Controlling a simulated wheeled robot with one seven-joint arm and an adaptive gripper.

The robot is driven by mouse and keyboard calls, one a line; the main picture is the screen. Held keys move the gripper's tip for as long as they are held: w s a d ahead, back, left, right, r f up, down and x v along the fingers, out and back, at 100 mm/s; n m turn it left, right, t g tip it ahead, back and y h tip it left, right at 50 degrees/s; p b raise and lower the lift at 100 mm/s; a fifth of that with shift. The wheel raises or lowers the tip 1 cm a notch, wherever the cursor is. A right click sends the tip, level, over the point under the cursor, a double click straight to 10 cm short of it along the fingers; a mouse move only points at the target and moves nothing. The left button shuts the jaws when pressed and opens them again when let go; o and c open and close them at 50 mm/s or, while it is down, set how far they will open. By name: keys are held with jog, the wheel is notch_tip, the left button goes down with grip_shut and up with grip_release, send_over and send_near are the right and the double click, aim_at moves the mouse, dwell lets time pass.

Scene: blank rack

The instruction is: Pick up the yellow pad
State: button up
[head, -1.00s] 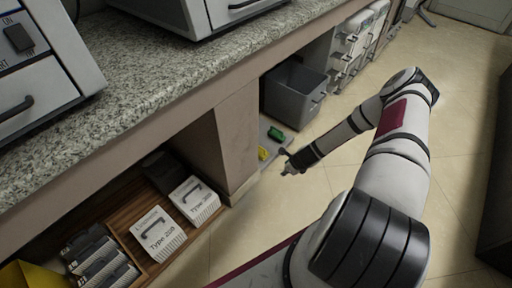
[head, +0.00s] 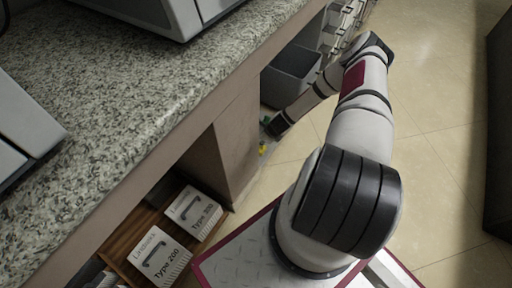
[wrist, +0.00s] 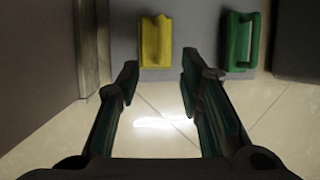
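The yellow pad (wrist: 155,42) lies at the top middle of the wrist view, on a grey surface (wrist: 200,15) at the edge of the tiled floor. In the head view only a small part of the yellow pad (head: 262,148) shows beside the counter support. My gripper (wrist: 158,65) is open and empty. Its fingertips are just short of the yellow pad, one toward each side of it. In the head view my gripper (head: 276,127) is a dark shape near the pads, and its fingers cannot be made out.
A green pad (wrist: 241,42) lies right of the yellow one. A dark block (wrist: 298,40) stands beyond it. A counter support (wrist: 40,60) is close on the left. The head view shows a grey bin (head: 290,75), boxes (head: 160,257) on a wooden shelf, and open floor to the right.

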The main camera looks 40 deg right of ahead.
jog(key=b+x, duration=0.1)
jog(key=x, duration=0.3)
jog(key=shift+f, duration=0.1)
jog(key=shift+w+b+x, duration=0.2)
jog(key=shift+b+x, duration=0.8)
jog(key=shift+x, duration=0.3)
jog(key=shift+w+b+x, duration=0.15)
jog(key=shift+b+x, duration=0.8)
jog(key=shift+x, duration=0.35)
jog(key=shift+c, duration=0.3)
grip_shut()
